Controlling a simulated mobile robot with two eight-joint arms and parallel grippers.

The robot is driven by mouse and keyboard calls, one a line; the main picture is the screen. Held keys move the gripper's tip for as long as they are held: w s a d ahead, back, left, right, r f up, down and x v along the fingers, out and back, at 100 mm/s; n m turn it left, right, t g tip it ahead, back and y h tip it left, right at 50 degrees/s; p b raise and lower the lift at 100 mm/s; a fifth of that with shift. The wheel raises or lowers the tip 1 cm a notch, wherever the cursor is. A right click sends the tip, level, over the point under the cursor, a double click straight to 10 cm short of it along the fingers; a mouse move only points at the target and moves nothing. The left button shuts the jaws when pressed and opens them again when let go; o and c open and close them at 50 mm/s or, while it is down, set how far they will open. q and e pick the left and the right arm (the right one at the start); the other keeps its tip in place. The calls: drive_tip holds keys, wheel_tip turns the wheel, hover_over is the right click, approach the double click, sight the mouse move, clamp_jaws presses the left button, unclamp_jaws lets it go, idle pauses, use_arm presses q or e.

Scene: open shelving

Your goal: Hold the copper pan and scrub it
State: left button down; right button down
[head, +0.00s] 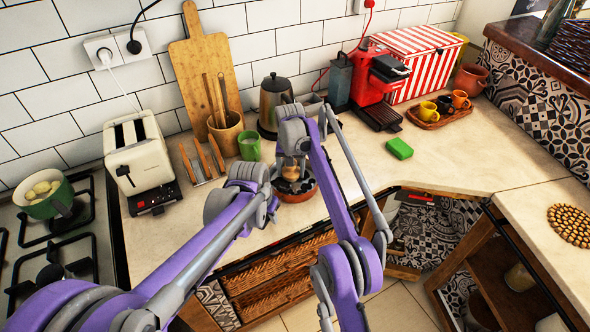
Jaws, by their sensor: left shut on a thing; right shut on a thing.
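The copper pan (298,196) is a small round reddish-brown vessel near the counter's front edge, with a dark inside, partly hidden by my arms. My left gripper (273,204), the lower one, is at the pan's left side and shut, apparently on its edge or handle; the contact is hidden. My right gripper (291,160) points down over the pan and is shut on a small tan thing, seemingly a scrubber (290,172), at or just above the pan's inside. Whether it touches the pan is unclear.
A green block like a sponge (399,148) lies on the counter to the right. A green mug (249,145), kettle (274,100), toast rack (203,160) and toaster (140,155) stand behind and left. A red coffee machine (375,85) stands at the back. Counter right of the pan is clear.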

sight(286, 187)
drive_tip(key=shift+s+a, duration=0.35)
drive_tip(key=shift+a, duration=0.25)
drive_tip(key=shift+s+a, duration=0.4)
drive_tip(key=shift+s, duration=0.3)
drive_tip(key=shift+f, duration=0.1)
drive_tip(key=shift+s, duration=0.15)
drive_tip(key=shift+s+d, duration=0.15)
drive_tip(key=shift+s, duration=0.35)
drive_tip(key=shift+s+d, duration=0.15)
drive_tip(key=shift+s, duration=0.35)
drive_tip(key=shift+d, duration=0.1)
